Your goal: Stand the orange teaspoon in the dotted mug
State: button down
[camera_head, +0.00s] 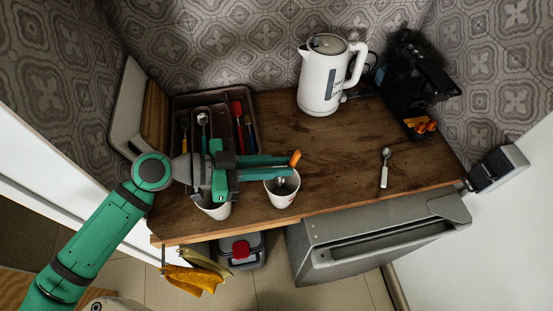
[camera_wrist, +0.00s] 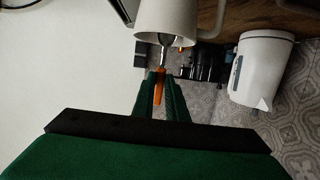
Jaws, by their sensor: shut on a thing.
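My gripper (camera_head: 290,167) is shut on the orange handle (camera_head: 295,158) of the teaspoon, above a white mug (camera_head: 283,199) near the front edge of the counter. The spoon's metal end (camera_head: 281,180) shows within the mug's mouth. In the wrist view the orange handle (camera_wrist: 158,88) lies between my fingertips (camera_wrist: 162,78), and the metal neck (camera_wrist: 163,46) runs to the mug (camera_wrist: 168,18). Whether the spoon touches the mug is not clear. A second white mug (camera_head: 216,211) stands to the left, partly hidden by my gripper. I cannot make out dots on either mug.
A cutlery tray (camera_head: 252,106) stands at the back left. A white kettle (camera_head: 320,82) and a black machine (camera_head: 412,80) are at the back. A white-handled spoon (camera_head: 384,170) lies at right. The middle of the wooden counter (camera_head: 335,150) is clear.

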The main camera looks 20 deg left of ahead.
jog(key=shift+d+f, duration=0.3)
jog(key=shift+d, duration=0.15)
jog(key=c, duration=1.7)
grip_release()
jog(key=shift+a, duration=0.15)
jog(key=shift+s+a, duration=0.1)
jog(key=v, duration=0.7)
jog(key=shift+s+a, duration=0.1)
jog(key=shift+a, duration=0.05)
